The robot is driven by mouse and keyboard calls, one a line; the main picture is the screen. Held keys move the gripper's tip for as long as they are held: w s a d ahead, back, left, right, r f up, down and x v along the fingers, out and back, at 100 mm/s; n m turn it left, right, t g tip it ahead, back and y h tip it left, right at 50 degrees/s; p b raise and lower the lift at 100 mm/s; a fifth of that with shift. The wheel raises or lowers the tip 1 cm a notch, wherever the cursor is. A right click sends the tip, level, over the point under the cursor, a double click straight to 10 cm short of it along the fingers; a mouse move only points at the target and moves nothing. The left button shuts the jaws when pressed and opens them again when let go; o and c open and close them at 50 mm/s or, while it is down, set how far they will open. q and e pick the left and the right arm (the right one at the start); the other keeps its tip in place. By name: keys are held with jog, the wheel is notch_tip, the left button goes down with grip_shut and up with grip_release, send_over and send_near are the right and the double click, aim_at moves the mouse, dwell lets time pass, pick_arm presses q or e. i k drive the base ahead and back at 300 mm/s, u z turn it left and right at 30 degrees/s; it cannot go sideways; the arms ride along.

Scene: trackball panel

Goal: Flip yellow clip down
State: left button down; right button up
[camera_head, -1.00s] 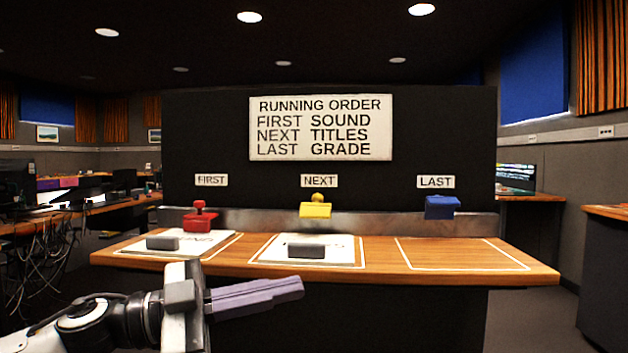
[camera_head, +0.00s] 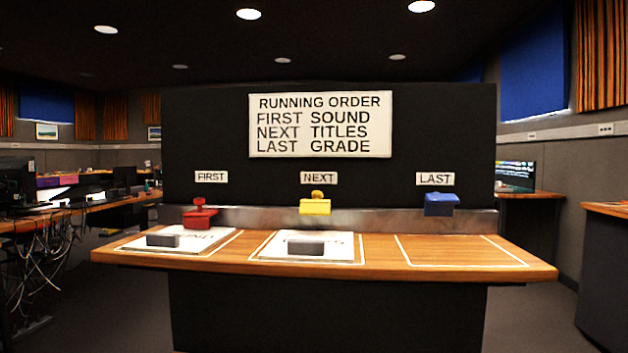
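The yellow clip (camera_head: 315,206) is on the metal rail under the NEXT label. A rounded yellow knob (camera_head: 317,194) shows at its top; I cannot tell the clip's exact tilt. A white card (camera_head: 272,247) lies on the desk in the outlined area below it, with a dark grey block (camera_head: 306,247) on top. Neither of my grippers is in view.
A red clip (camera_head: 200,214) is under FIRST, above another white card (camera_head: 202,244) with a grey block (camera_head: 162,240). A blue clip (camera_head: 440,204) is under LAST, above an empty outlined area (camera_head: 455,252). A sign (camera_head: 320,125) lists SOUND, TITLES, GRADE.

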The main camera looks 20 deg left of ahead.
aim_at(317, 207)
jog(key=k, duration=0.5)
jog(key=z, duration=1.6)
jog(key=i, duration=1.3)
jog(key=u, duration=2.35)
